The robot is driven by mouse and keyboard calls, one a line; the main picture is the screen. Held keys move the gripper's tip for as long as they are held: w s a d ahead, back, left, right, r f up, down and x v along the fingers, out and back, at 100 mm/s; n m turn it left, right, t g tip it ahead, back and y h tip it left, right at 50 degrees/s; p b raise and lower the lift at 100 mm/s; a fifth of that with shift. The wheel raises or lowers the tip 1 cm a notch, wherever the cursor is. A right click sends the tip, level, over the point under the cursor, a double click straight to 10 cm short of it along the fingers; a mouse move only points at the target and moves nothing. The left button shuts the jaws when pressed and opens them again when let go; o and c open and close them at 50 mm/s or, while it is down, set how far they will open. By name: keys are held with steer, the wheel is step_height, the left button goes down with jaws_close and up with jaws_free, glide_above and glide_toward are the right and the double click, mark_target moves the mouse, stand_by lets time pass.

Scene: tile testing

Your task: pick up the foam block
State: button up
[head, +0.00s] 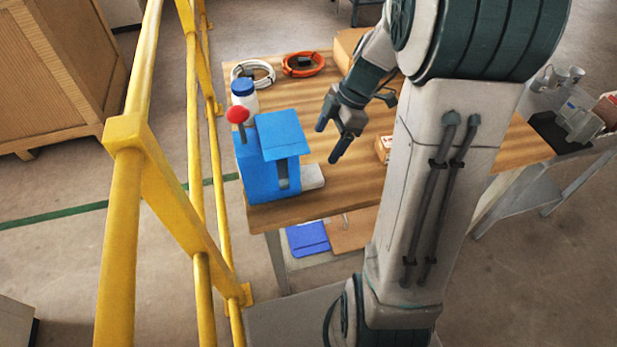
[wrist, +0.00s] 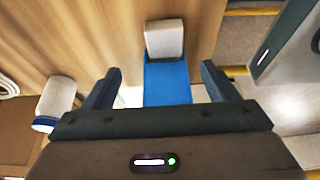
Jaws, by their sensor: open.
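I cannot clearly identify a foam block. A pale grey-white block (head: 312,177) lies on the table against the right side of a blue machine (head: 268,170); I cannot tell whether it is the foam block or part of the machine. The pale block (wrist: 165,38) shows at the upper middle of the wrist view, adjoining the blue machine (wrist: 167,82). My gripper (head: 329,141) is open and empty, above the table and to the upper right of the machine. In the wrist view my gripper (wrist: 161,72) has its fingers spread on either side of the blue machine's image.
A white bottle with a blue cap (head: 243,92) and a red knob (head: 237,116) stand by the machine. White (head: 252,74) and orange (head: 303,64) cable coils lie at the back of the wooden table (head: 340,190). A yellow railing (head: 128,200) runs left. My arm hides the table's right part.

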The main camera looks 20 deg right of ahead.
glide_above(310, 173)
steer(key=d, duration=0.3)
steer(key=f, duration=0.5)
steer(key=shift+w+a+f, duration=0.1)
steer(key=shift+w+a, duration=0.15)
steer(key=shift+w, duration=0.1)
steer(key=shift+s+b+x, duration=0.2)
steer(key=shift+b+x, duration=0.05)
steer(key=shift+x, duration=1.15)
steer(key=shift+s+b+x, duration=0.15)
steer(key=shift+b+x, duration=0.05)
steer(key=shift+x, duration=1.15)
steer(key=shift+a, duration=0.15)
steer(key=c, duration=1)
